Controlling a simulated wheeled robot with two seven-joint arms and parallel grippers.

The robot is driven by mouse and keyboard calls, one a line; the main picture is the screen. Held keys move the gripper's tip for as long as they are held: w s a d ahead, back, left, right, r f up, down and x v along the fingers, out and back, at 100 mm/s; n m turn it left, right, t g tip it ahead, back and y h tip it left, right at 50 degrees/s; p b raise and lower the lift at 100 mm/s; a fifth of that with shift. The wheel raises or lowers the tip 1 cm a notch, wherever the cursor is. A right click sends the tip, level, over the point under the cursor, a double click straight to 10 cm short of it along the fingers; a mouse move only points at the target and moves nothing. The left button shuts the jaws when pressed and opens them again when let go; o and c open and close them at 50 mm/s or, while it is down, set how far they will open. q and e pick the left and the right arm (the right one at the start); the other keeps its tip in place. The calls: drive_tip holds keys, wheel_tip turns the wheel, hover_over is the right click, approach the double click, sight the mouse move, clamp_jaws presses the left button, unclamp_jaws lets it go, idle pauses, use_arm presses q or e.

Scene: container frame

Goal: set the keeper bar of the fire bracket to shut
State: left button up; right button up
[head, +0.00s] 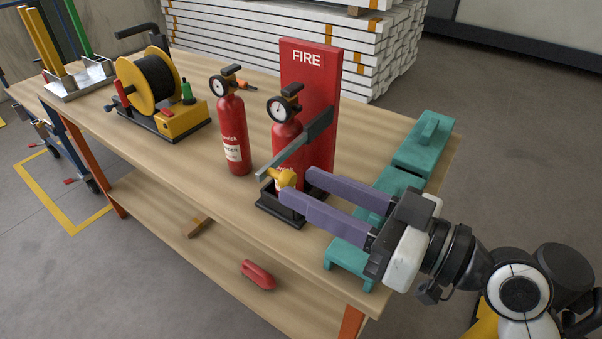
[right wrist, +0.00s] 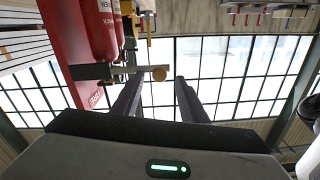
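The red fire bracket (head: 318,75) stands upright on the bench, its back plate marked FIRE. A red extinguisher (head: 287,140) with a gauge stands in its black base. The grey keeper bar (head: 300,148) juts forward from the plate's right edge, passing beside the extinguisher. A yellow knob (head: 287,177) sits near its free end. My right gripper (head: 296,184) is open, its purple fingers pointing at the knob. In the right wrist view the knob (right wrist: 159,74) shows just beyond the gap between the fingertips (right wrist: 158,85); contact cannot be told. My left gripper is not in view.
A second extinguisher (head: 233,130) stands left of the bracket. A yellow cable reel (head: 150,85) is farther left. Teal blocks (head: 422,148) lie along the bench's right end, beneath and beside my right gripper. A red object (head: 257,275) lies on the lower shelf.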

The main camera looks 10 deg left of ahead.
drive_tip(key=shift+x, duration=1.25)
clamp_jaws()
